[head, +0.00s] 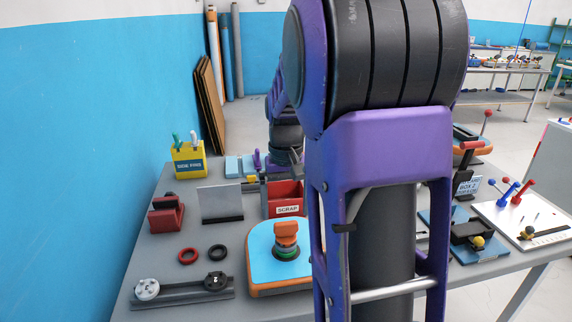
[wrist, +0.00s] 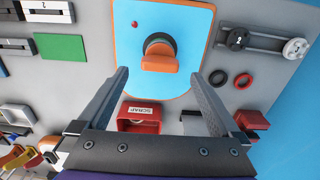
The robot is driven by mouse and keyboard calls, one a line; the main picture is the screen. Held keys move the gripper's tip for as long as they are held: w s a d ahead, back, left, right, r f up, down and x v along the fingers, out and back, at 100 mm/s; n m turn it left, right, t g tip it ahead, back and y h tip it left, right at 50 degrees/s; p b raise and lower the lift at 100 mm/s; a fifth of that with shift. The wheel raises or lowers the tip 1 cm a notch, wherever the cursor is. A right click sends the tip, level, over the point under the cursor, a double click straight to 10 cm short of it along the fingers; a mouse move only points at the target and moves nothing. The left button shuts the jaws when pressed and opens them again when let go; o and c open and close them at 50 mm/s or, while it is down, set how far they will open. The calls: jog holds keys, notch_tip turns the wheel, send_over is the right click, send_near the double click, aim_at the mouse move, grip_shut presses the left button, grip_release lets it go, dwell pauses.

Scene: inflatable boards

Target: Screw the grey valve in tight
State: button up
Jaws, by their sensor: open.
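A board (head: 262,255) with a light-blue top and orange edge lies on the table; it also shows in the wrist view (wrist: 195,22). An orange grip (head: 286,233) stands upright on a dark round fitting with a green ring (head: 287,252) on the board. In the wrist view the orange grip (wrist: 160,60) lies between and just beyond the fingertips. A light-grey round valve part (head: 147,289) and a black one (head: 216,281) sit on a grey rail at the front left. My gripper (wrist: 161,72) is open and empty, apart from the grip.
A red SCRAP bin (head: 284,197) stands behind the board. A red ring (head: 188,256) and a black ring (head: 217,252) lie left of it. A yellow box (head: 188,160) stands at the back left. My arm hides part of the table.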

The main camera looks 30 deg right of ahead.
aim_at(286, 223)
notch_tip(286, 223, up, 13)
jog(key=p, duration=0.1)
jog(key=shift+p, duration=0.35)
jog(key=shift+c, duration=0.2)
